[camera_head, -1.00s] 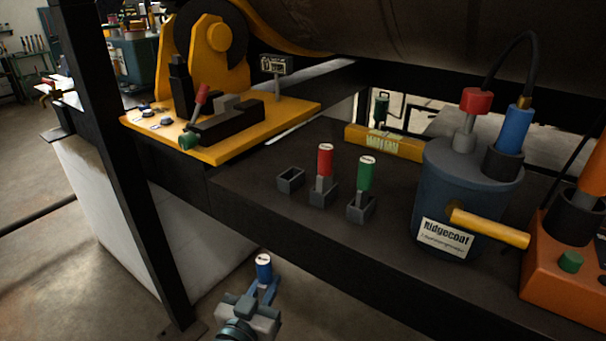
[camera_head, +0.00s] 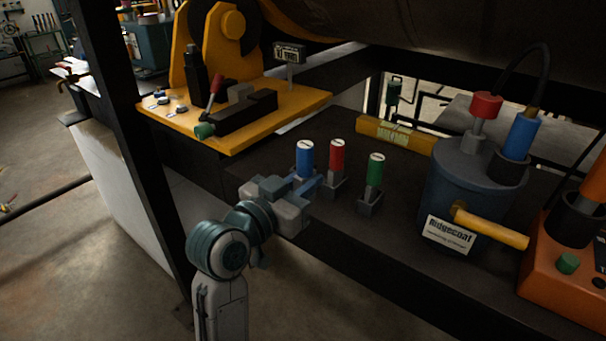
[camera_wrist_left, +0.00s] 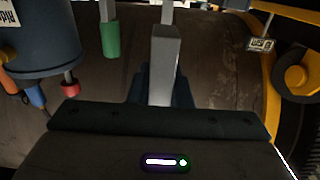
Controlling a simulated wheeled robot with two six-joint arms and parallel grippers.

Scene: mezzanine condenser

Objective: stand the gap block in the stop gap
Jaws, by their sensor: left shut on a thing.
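My left gripper (camera_head: 304,184) is shut on a blue-topped piece (camera_head: 305,160), which I take to be the gap block, held upright at the left end of the row of small holders. Fingers and piece hide the leftmost holder, so I cannot tell whether the piece is in it or in front of it. In the left wrist view a grey bar (camera_wrist_left: 165,65) shows between the fingers. On the yellow plate (camera_head: 240,132) stands a dark stop-like fixture (camera_head: 245,115) with a red lever and green knob. I cannot make out the stop gap for certain. My right gripper is out of view.
A red-handled piece (camera_head: 337,155) and a green-handled piece (camera_head: 375,168) stand in holders close right of my gripper. The Ridgecoat pot (camera_head: 462,190) and an orange box (camera_head: 560,255) stand farther right. A yellow level (camera_head: 395,135) lies behind. A dark post (camera_head: 120,130) rises at left.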

